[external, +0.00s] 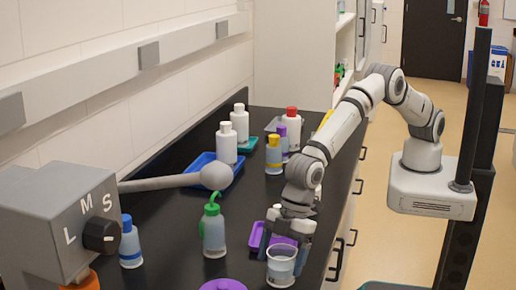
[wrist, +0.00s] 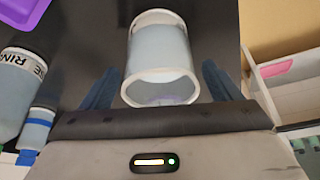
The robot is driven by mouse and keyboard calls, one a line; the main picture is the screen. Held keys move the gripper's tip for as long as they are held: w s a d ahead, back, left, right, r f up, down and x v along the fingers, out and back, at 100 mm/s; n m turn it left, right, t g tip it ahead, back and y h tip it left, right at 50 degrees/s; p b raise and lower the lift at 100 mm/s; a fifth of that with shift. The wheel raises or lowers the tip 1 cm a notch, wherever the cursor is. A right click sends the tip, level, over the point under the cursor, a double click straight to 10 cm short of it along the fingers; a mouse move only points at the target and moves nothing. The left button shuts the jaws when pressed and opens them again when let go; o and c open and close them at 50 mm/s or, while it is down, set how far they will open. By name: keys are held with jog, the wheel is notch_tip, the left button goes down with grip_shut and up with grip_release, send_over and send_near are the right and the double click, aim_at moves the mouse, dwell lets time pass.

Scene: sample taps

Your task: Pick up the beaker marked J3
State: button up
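A pale grey-blue translucent beaker (external: 281,268) stands near the front edge of the black bench in the external view. In the wrist view the beaker (wrist: 160,60) lies between my two blue fingers, with a visible gap on each side. No J3 mark is readable on it in either view. My gripper (external: 280,247) is at the bench just behind the beaker, pointing down, with fingers apart; in the wrist view the gripper (wrist: 162,88) is open. A second pale vessel (external: 273,213) is partly hidden behind my gripper.
A green-topped wash bottle (external: 213,230) stands left of my gripper, and a blue-capped bottle (external: 130,245) further left. A purple tray (external: 284,241) is partly hidden behind my fingers. A grey box marked L, M, S (external: 70,222) has a long rod. Several bottles stand further back.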

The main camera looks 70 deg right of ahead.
jog(key=c, duration=1.1)
jog(key=shift+c, duration=0.2)
jog(key=shift+r, duration=0.25)
